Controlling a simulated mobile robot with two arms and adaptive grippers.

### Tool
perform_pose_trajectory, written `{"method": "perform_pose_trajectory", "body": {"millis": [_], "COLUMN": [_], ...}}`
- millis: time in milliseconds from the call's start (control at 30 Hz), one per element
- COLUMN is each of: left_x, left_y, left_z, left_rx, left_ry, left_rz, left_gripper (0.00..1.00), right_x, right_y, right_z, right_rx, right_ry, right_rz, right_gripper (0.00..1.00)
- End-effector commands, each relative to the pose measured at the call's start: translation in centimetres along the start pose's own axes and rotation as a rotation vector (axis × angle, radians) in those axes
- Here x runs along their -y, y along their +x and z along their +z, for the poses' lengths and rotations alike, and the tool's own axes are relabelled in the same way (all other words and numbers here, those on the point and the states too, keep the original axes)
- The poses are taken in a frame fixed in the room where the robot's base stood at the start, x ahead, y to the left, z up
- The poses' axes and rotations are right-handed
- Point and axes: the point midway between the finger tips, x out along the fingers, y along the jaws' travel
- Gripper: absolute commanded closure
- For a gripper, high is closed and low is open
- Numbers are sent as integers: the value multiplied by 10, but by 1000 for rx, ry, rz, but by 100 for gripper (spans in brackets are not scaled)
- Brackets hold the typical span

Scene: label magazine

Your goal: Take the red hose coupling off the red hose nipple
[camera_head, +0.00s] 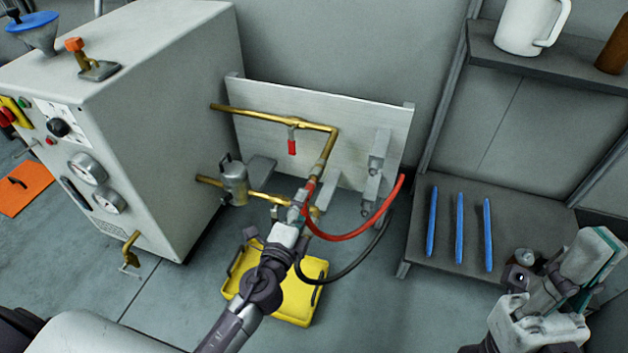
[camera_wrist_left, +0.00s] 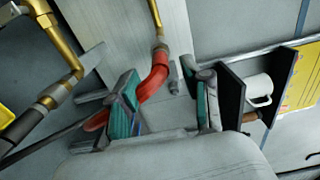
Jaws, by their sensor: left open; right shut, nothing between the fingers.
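The red hose coupling (camera_wrist_left: 156,74) sits on the end of the upper brass pipe, around the red hose nipple (camera_wrist_left: 160,47), whose lower part is hidden. In the head view the coupling (camera_head: 309,188) shows just beyond my left gripper (camera_head: 297,212). The red hose (camera_head: 352,234) runs from there in a loop to the right. My left gripper (camera_wrist_left: 170,90) is open. In the wrist view the red coupling appears between its fingers, closer to the left finger, and I cannot tell whether they touch. My right gripper (camera_head: 597,258) is shut and empty, far to the right.
A lower brass pipe (camera_head: 264,197) with a black hose (camera_head: 350,268) lies close to my left gripper. A metal panel (camera_head: 270,105) stands behind the pipes. A shelf (camera_head: 450,268) with blue rods stands right.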

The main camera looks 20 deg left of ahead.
Motion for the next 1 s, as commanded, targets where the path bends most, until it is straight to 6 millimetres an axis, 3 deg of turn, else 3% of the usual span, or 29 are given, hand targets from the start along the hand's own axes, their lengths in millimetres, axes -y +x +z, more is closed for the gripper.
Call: {"method": "perform_pose_trajectory", "body": {"millis": [167, 633, 1000], "left_x": [2, 0, 0], "left_y": [14, 76, 89], "left_z": [0, 0, 0], "left_rx": [1, 1, 1], "left_ry": [0, -2, -1], "left_rz": [-2, -1, 1], "left_gripper": [52, 52, 52], "right_x": [0, 0, 0], "right_y": [3, 3, 2], "right_z": [0, 0, 0], "right_rx": [1, 2, 2], "right_ry": [0, 0, 0], "right_rz": [0, 0, 0], "right_gripper": [100, 100, 100]}}
